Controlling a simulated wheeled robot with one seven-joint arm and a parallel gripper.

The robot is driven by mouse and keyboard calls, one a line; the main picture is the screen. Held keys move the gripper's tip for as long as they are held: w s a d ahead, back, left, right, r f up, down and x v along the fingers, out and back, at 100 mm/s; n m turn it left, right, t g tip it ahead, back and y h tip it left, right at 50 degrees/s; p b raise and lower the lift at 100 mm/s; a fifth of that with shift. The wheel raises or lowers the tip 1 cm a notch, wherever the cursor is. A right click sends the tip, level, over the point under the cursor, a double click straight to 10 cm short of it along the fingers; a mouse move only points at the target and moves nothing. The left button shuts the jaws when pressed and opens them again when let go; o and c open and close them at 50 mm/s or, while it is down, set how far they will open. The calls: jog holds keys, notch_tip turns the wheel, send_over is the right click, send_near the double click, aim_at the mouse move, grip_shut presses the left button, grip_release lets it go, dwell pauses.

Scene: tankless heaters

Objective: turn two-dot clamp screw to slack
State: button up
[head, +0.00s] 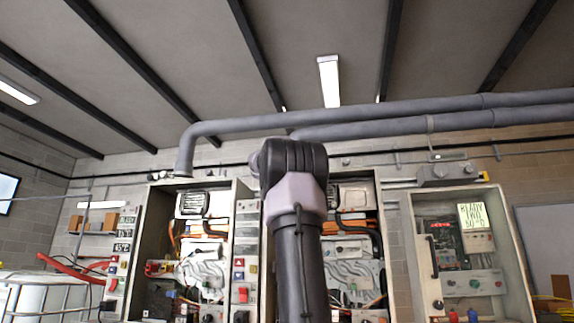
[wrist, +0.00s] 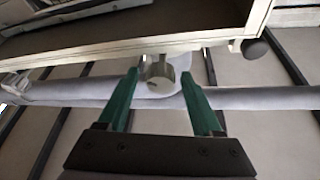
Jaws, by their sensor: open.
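My gripper (wrist: 160,74) shows in the wrist view with its two green fingers spread apart. A short grey metal cylinder (wrist: 157,70) appears between the fingertips, just below the edge of a cabinet; I cannot tell whether the fingers touch it. No dots show on it, so I cannot tell whether it is the two-dot clamp screw. No clamp screw with two dots can be made out in the head view. There my arm stands in the middle and hides part of the cabinets, and my gripper does not show.
Open heater cabinets stand along the wall: left (head: 143,250), middle (head: 250,205) and right (head: 404,265). A thick grey pipe (head: 400,108) runs above them. A white caged tank (head: 40,297) is at the far left. In the wrist view, the cabinet edge (wrist: 100,48) is close above the fingertips.

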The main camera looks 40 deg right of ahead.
grip_shut()
jog(key=shift+d+n, duration=0.1)
jog(key=shift+n, duration=0.4)
jog(key=n+t+y, duration=0.1)
jog(key=n, duration=0.2)
jog(key=n+t+y, duration=0.1)
jog(key=n+t, duration=0.1)
jog(key=n, duration=0.2)
jog(key=shift+t, duration=0.3)
jog(key=n+t+y, duration=0.1)
jog(key=n, duration=0.2)
jog(key=n+t+y, duration=0.1)
jog(key=n+y, duration=0.1)
jog(key=n, duration=0.1)
jog(key=shift+n, duration=0.4)
jog(key=shift+n+y, duration=0.6)
grip_release()
